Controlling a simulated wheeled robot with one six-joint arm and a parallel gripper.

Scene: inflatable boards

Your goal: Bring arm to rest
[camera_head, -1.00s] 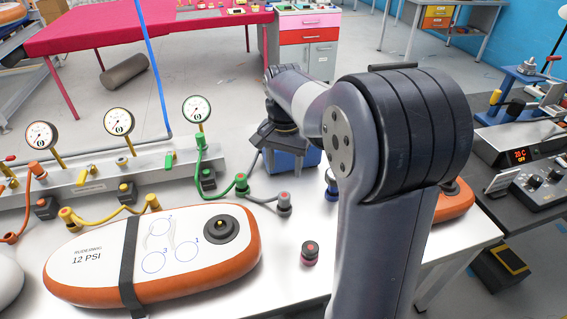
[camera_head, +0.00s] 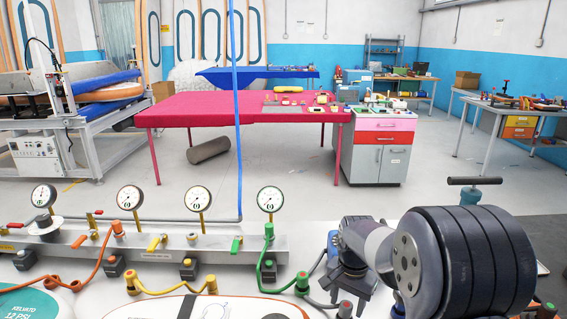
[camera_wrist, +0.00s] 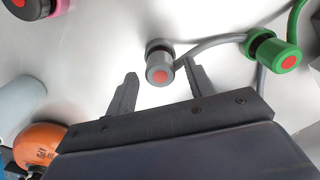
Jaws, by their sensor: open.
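My gripper (camera_wrist: 160,87) is open in the wrist view, its two dark fingers apart with nothing held between them. A grey hose fitting with a red end (camera_wrist: 160,66) shows between and just beyond the fingertips; I see no contact. A green fitting (camera_wrist: 274,52) with a red end lies to the right of the fingers. In the head view my arm is folded at the lower right, and my gripper (camera_head: 352,284) points down over the white bench, partly hidden by the arm.
A manifold (camera_head: 160,246) with several gauges and coloured hoses runs along the bench. An orange-edged board (camera_head: 215,308) lies at the front.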

